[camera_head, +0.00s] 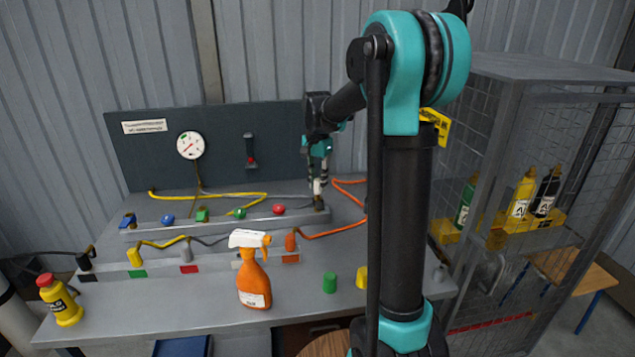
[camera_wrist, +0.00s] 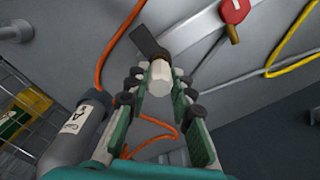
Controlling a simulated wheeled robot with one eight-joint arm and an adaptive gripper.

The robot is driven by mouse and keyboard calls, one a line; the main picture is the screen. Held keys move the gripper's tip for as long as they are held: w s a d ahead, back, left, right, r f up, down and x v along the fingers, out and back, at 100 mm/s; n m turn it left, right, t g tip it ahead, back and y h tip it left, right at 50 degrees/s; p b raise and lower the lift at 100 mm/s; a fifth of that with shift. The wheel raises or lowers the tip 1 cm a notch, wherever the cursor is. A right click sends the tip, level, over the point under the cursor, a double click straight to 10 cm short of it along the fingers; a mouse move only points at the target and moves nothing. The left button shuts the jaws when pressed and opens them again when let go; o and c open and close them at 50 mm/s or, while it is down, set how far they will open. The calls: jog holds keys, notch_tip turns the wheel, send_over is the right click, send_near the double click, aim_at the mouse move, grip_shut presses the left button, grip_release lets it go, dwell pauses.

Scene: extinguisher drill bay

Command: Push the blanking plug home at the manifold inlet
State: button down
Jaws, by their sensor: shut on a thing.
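My gripper (camera_head: 318,172) reaches down at the right end of the grey manifold rail (camera_head: 235,220). In the wrist view its fingers (camera_wrist: 160,85) are shut on a pale, short cylindrical piece, which looks like the blanking plug (camera_wrist: 160,74). A black fitting (camera_wrist: 148,42) at the rail's end, probably the inlet, lies right against or just beyond the plug's far side. I cannot tell whether the plug is inside it or only touching. The fitting also shows in the head view (camera_head: 318,203), below the fingertips.
Red (camera_head: 279,208), green and blue knobs line the rail. An orange hose (camera_head: 335,231) curves close to the gripper. An orange spray bottle (camera_head: 254,280), a green cylinder (camera_head: 330,282) and a yellow bottle (camera_head: 62,301) stand nearer the bench front. A mesh cage (camera_head: 510,130) stands right.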

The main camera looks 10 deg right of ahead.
jog(key=shift+f, duration=0.75)
dwell(0.7)
jog(key=c, duration=1.2)
grip_release()
